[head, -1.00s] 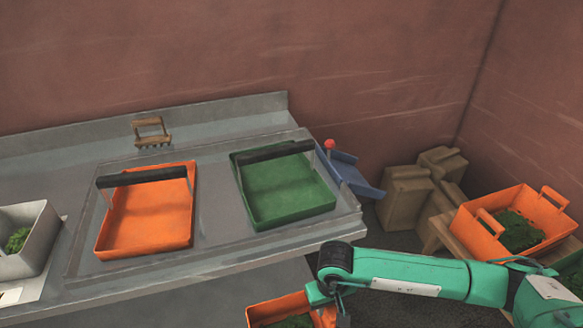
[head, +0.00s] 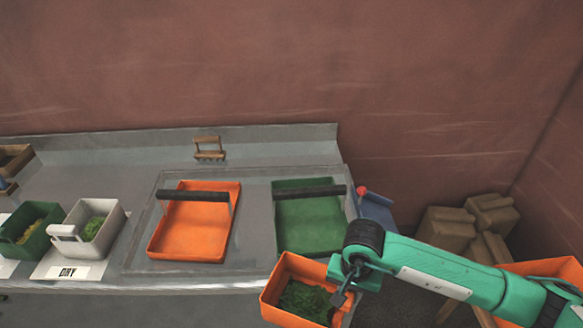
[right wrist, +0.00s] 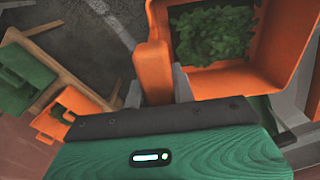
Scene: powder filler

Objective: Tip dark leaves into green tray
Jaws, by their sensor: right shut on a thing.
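An orange bin with dark green leaves (head: 307,300) hangs in front of the counter's front edge, below the green tray. My right gripper (head: 345,280) is shut on the bin's side handle. In the right wrist view the handle (right wrist: 152,70) sits between the fingers (right wrist: 155,92), and the leaves (right wrist: 213,32) lie inside the bin, which looks about level. The green tray (head: 309,225), with a dark bar across it, rests on the counter at the right. An orange tray (head: 190,238) with a similar bar is left of it. My left gripper is out of view.
A white bin with light leaves (head: 105,235) and a green bin (head: 22,245) stand at the counter's left, by a "DRY" card (head: 68,272). A wooden rake-like tool (head: 208,150) lies behind the trays. Brown sacks (head: 445,228) and another orange bin (head: 545,268) are on the right.

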